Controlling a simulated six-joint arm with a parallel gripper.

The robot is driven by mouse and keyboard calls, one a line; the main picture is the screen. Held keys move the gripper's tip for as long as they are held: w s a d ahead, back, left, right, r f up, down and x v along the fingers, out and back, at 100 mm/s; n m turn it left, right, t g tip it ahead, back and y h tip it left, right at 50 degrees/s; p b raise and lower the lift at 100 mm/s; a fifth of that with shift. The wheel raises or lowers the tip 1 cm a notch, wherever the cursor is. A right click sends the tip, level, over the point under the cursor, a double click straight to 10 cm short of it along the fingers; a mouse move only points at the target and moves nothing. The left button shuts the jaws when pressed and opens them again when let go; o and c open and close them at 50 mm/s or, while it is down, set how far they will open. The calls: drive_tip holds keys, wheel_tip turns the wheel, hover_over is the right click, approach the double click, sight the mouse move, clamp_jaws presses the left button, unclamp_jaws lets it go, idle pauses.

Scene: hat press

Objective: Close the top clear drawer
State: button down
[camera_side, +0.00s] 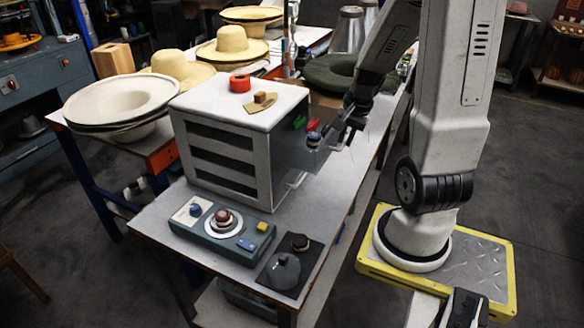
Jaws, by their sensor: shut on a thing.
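The white cabinet (222,140) stands on the workbench, with slots in the side facing the camera. The top clear drawer (294,155) is pulled out from its right side and is see-through. Small green, red and blue items show in the drawer. My gripper (333,138) is at the drawer's outer end, shut on what looks like its handle. The fingertips are small and dark, and the exact contact is hard to make out.
A red ring (240,83) and a tan wooden block (261,102) rest on the cabinet top. A control panel (222,230) and a dark pad with a kettle-like weight (284,270) are in front. Straw hats (232,46) and a green hat (331,74) lie behind.

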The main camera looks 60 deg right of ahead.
hover_over(300, 143)
drive_tip(key=shift+s+r, duration=0.1)
drive_tip(key=shift+r, duration=0.05)
idle(0.4)
drive_tip(key=c, duration=0.7)
unclamp_jaws()
drive_tip(key=shift+a, duration=0.1)
drive_tip(key=shift+o, duration=0.2)
wheel_tip(300, 143, up, 8)
drive_tip(key=s, duration=0.1)
drive_tip(key=shift+s+f, duration=0.25)
